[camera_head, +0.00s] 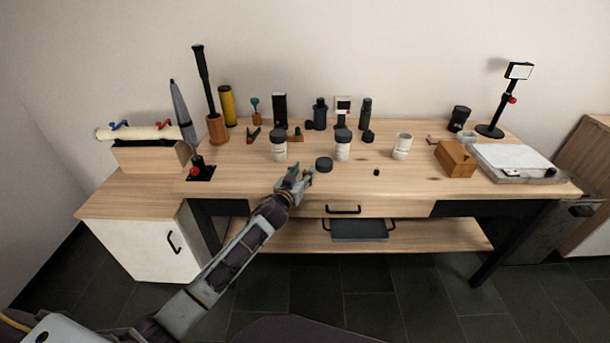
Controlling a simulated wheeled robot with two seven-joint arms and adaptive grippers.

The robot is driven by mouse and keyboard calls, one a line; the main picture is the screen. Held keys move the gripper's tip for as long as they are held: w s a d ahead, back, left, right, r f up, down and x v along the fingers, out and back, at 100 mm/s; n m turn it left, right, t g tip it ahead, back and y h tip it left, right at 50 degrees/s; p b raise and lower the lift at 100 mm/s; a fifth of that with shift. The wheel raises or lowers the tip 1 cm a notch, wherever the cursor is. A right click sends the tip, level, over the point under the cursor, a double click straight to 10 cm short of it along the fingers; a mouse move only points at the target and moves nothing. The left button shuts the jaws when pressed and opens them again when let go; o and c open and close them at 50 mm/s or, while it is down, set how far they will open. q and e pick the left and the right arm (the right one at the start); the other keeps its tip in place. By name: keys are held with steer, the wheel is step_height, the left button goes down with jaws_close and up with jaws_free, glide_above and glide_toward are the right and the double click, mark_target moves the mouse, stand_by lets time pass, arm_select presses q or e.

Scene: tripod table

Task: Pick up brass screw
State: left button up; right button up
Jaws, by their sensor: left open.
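My left gripper (303,176) is over the front part of the wooden table (400,185), just left of a low round black lid (324,164). It is open, and I see nothing held in it. I cannot make out a brass screw with certainty. A small yellowish piece (432,140) lies left of the wooden box (455,158), too small to identify. A small dark item (376,172) lies right of the lid on bare wood. My right gripper is not in view.
White jars with dark lids (279,146) (342,146) stand behind the gripper. A white cup (402,146) stands to their right. Several dark bottles line the back. A black stand (490,130) and grey tray (510,160) are at right. The front middle-right is mostly clear.

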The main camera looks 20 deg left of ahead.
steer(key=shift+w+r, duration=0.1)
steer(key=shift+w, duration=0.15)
arm_select(q)
steer(key=c, duration=0.9)
steer(key=shift+r, duration=0.1)
steer(key=shift+r, duration=0.15)
steer(key=shift+r+p, duration=0.3)
steer(key=shift+r, duration=0.25)
step_height(320, 180, up, 8)
steer(key=p, duration=0.2)
steer(key=shift+r, duration=0.2)
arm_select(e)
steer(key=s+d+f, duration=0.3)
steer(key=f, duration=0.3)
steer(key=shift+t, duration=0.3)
